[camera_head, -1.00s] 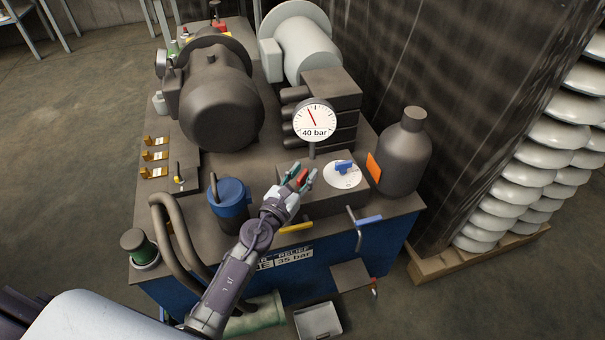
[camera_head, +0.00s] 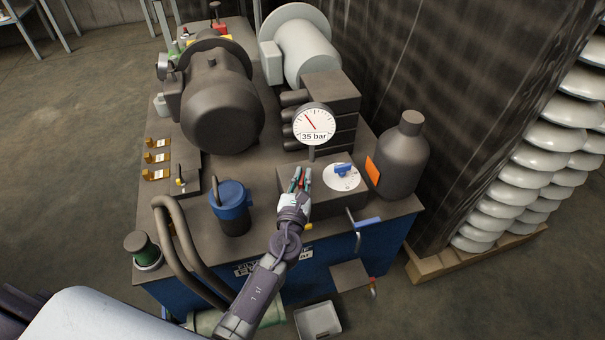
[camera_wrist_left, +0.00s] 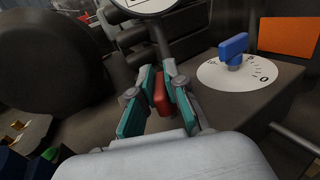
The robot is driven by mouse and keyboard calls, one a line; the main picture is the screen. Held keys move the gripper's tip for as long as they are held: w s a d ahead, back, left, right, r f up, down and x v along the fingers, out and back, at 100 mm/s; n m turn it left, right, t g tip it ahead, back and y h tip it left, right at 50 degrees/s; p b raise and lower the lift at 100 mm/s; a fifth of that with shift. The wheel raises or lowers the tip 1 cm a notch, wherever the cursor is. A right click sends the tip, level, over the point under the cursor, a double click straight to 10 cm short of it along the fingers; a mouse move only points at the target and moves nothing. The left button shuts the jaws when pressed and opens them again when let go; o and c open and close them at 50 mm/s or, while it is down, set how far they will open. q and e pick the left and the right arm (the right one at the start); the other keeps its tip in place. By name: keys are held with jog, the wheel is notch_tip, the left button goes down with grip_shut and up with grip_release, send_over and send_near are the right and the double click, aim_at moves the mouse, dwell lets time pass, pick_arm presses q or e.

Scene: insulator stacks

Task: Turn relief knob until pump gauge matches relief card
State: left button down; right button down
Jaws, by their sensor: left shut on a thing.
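The pump gauge (camera_head: 314,124) is a white dial with a red needle, and it reads 35 bar. My left gripper (camera_head: 301,181) is shut on the red relief knob (camera_wrist_left: 161,96) on top of the dark block. The fingers hide part of the knob in the head view. In the left wrist view the teal finger pads (camera_wrist_left: 157,100) stand on both sides of it. The relief card (camera_head: 273,263) on the blue front is partly covered by my arm, and its value cannot be read now. My right gripper is not in view.
A blue knob (camera_head: 344,169) on a white scale disc sits just right of my gripper. A dark bottle (camera_head: 402,155) with an orange label stands further right. A blue-topped canister (camera_head: 231,207) stands to the left.

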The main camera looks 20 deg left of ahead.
pick_arm(q)
jog(key=shift+n+y, duration=0.5)
jog(key=shift+y, duration=0.3)
jog(key=c, duration=1.2)
grip_release()
jog(key=shift+s, duration=0.3)
jog(key=v, duration=1.1)
jog(key=shift+s, duration=0.2)
